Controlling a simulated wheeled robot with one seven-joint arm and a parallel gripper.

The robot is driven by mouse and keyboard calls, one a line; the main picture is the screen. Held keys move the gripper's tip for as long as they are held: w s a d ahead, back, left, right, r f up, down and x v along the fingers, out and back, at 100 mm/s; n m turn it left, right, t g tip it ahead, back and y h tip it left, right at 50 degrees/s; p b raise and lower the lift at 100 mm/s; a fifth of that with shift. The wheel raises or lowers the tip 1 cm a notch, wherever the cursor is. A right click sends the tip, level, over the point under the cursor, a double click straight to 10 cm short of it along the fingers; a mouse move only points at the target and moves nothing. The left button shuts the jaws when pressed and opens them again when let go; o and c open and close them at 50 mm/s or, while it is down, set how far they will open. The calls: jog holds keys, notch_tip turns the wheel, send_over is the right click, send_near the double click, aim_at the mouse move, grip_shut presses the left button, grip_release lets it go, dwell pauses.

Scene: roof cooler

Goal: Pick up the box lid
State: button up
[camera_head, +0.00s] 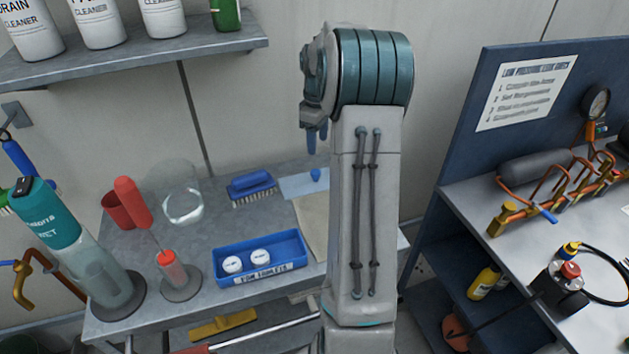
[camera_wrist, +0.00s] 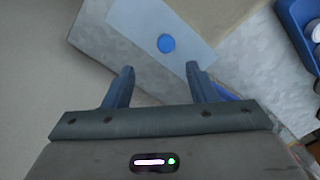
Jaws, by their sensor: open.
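The box lid (camera_head: 298,186) is a flat pale blue sheet with a round blue knob (camera_head: 316,174). It lies on the grey table behind the blue box, partly hidden by my arm. In the wrist view the lid (camera_wrist: 140,22) shows at the top, with its knob (camera_wrist: 166,43) just beyond and between my fingertips. My gripper (camera_head: 317,146) points down above the lid, apart from it. In the wrist view my gripper (camera_wrist: 160,68) is open, with nothing between its fingers.
A blue box (camera_head: 230,270) with two white tablets stands in front of the lid. A blue brush (camera_head: 251,184) lies left of it. A beige sheet (camera_head: 312,222) adjoins the lid. A shelf (camera_head: 140,55) with bottles is at upper left; a blue-backed bench (camera_head: 465,212) stands right.

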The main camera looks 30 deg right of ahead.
send_over(315, 171)
jog(key=f, duration=0.5)
jog(key=shift+w+d+f, duration=0.15)
jog(key=shift+d+f, duration=0.15)
jog(key=shift+f, duration=0.05)
jog(key=f, duration=0.3)
jog(key=f+p, duration=0.1)
jog(key=shift+s+a+f, duration=0.25)
jog(key=shift+a+f, duration=0.05)
jog(key=shift+f, duration=0.55)
jog(key=c, duration=1.1)
